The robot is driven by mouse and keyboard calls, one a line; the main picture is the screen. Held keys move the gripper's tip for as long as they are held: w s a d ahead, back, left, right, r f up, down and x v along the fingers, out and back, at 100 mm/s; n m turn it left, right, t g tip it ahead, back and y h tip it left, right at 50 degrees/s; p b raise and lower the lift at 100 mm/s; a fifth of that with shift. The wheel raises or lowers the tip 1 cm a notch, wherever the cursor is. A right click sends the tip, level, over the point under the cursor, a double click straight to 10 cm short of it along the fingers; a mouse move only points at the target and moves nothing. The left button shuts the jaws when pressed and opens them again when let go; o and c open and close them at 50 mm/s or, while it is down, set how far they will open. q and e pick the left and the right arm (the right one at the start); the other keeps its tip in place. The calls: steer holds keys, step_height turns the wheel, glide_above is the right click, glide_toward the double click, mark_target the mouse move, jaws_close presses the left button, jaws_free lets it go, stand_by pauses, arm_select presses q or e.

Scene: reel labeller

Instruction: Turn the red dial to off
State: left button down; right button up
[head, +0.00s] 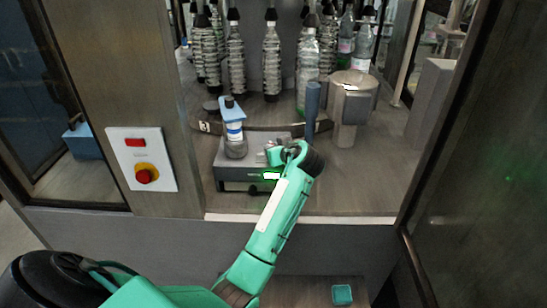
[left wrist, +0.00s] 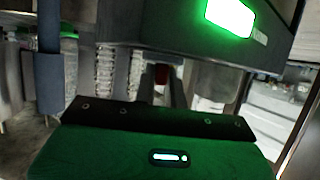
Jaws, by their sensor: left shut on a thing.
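The grey device (head: 229,174) with a lit green display (head: 270,176) stands on the machine's deck. My left gripper (head: 274,156) is at the right part of the device, just above the display. In the left wrist view a small dark red piece, seemingly the red dial (left wrist: 161,74), shows between the two dark fingers. My left gripper is shut on it. The dial is hidden behind the gripper in the head view, and its setting cannot be read. The green display also shows in the left wrist view (left wrist: 230,16). My right gripper is in neither view.
A bottle with a blue and white label (head: 235,130) stands at the device. A blue post (head: 312,108) and a metal cylinder (head: 350,105) stand close to the right. A white panel (head: 141,160) with a red button is at left. A teal block (head: 342,294) lies at the front.

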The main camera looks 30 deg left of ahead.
arm_select(q)
steer(key=n+g+b, duration=0.2)
steer(key=g+b, duration=0.1)
steer(key=n+g+y+b, duration=0.1)
steer(key=n+g+b, duration=0.2)
steer(key=b, duration=0.1)
steer(key=w+n+g+y+b, duration=0.1)
steer(key=n+g+b, duration=0.2)
steer(key=shift+w+f+g+b, duration=0.1)
steer(key=shift+g+b, duration=0.2)
steer(key=shift+b, duration=0.05)
steer(key=shift+n+g, duration=0.5)
steer(key=shift+n, duration=0.1)
steer(key=shift+w+n+g+b, duration=0.1)
steer(key=shift+n+g+b, duration=0.2)
steer(key=shift+n+b, duration=0.1)
steer(key=shift+r+n+g+h, duration=0.3)
steer(key=shift+g+h, duration=0.1)
steer(key=shift+h, duration=0.1)
steer(key=shift+w+n+g+h, duration=0.1)
steer(key=shift+n+g+h, duration=0.3)
steer(key=shift+n+g, duration=0.55)
steer(key=c, duration=1.5)
jaws_free()
steer(key=shift+f, duration=0.1)
steer(key=shift+o, duration=0.2)
